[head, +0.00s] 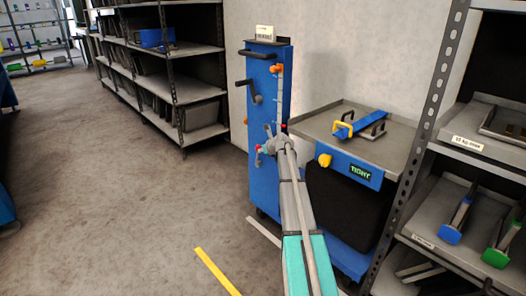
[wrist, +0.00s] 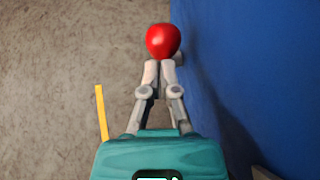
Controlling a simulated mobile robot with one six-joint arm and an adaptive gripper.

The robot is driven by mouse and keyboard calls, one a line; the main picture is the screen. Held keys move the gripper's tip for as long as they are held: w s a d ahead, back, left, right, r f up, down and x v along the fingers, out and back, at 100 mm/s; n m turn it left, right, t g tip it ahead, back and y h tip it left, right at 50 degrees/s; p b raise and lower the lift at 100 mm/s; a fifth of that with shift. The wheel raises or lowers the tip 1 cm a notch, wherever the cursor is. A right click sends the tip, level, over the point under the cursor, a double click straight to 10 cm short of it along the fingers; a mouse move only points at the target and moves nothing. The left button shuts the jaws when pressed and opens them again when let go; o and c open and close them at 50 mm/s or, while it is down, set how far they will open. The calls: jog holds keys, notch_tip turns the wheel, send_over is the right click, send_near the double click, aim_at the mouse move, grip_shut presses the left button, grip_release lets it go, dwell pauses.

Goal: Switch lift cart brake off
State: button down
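The lift cart has a tall blue column (head: 266,182) with a crank (head: 252,92) and an orange knob (head: 277,68). A red ball knob (head: 258,148) sits low on the column's left side, and another small red knob (head: 284,127) shows just above my gripper. My gripper (head: 272,146) is in front of the lower column. In the wrist view, a red ball knob (wrist: 163,41) is just beyond the fingertips (wrist: 158,68), which are drawn together. I cannot tell whether they touch it. No label identifies the brake.
The cart's grey platform (head: 396,134) carries a blue tool with a yellow part (head: 358,124). Below are a yellow knob (head: 324,160) and a green-lit display (head: 363,171). A shelf rack (head: 440,228) stands close on the right. The floor (head: 130,215) to the left is clear.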

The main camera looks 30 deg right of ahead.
jog(key=shift+w+r+p, duration=0.3)
jog(key=shift+w, duration=0.35)
jog(key=shift+w+a+r, duration=0.1)
jog(key=shift+w+a, duration=0.15)
jog(key=shift+w, duration=1.05)
jog(key=shift+w+a+r, duration=0.1)
jog(key=shift+w+a, duration=0.15)
jog(key=shift+w, duration=1.05)
jog(key=shift+w+a, duration=0.25)
jog(key=shift+w, duration=1.05)
jog(key=shift+r, duration=0.1)
jog(key=s+r+p, duration=0.5)
jog(key=r+p, duration=0.6)
jog(key=p, duration=0.1)
jog(key=shift+s+a+r, duration=0.2)
jog(key=shift+a+r, duration=0.15)
jog(key=shift+r, duration=0.05)
